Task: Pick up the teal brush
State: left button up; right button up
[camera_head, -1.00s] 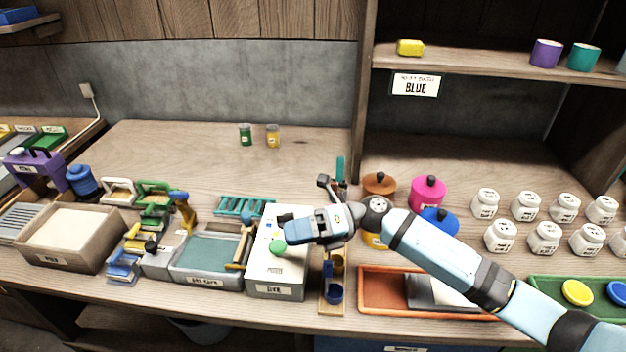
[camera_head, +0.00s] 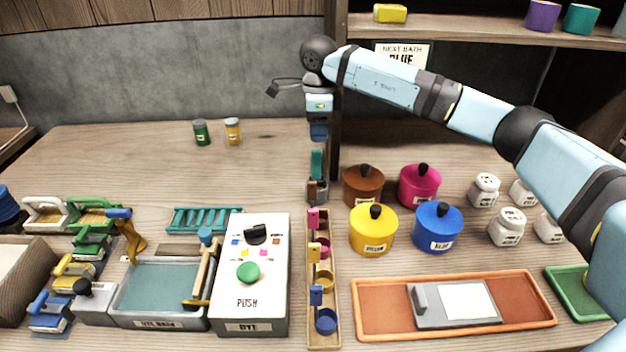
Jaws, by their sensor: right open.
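The teal brush (camera_head: 317,163) stands upright at the back of the table, its teal handle up. Its lower end is in or behind a small grey and brown holder (camera_head: 317,190); I cannot tell which. My right gripper (camera_head: 319,136) points down just above the top of the teal handle. It is open, and its fingers are small and partly hidden in this view. I see no contact with the brush. My left gripper is not in view.
Brown (camera_head: 363,186) and pink (camera_head: 419,186) lidded pots stand right of the brush. A wooden rack of small coloured cups (camera_head: 322,335) lies in front. A shelf post (camera_head: 338,165) rises close behind. A dye box (camera_head: 262,300) stands front left.

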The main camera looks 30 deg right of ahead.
send_near(316, 179)
jog(key=f, duration=0.5)
jog(key=shift+w+d+f+b, duration=0.15)
jog(key=shift+w+d+b, duration=0.1)
jog(key=shift+w+b, duration=0.1)
grip_shut()
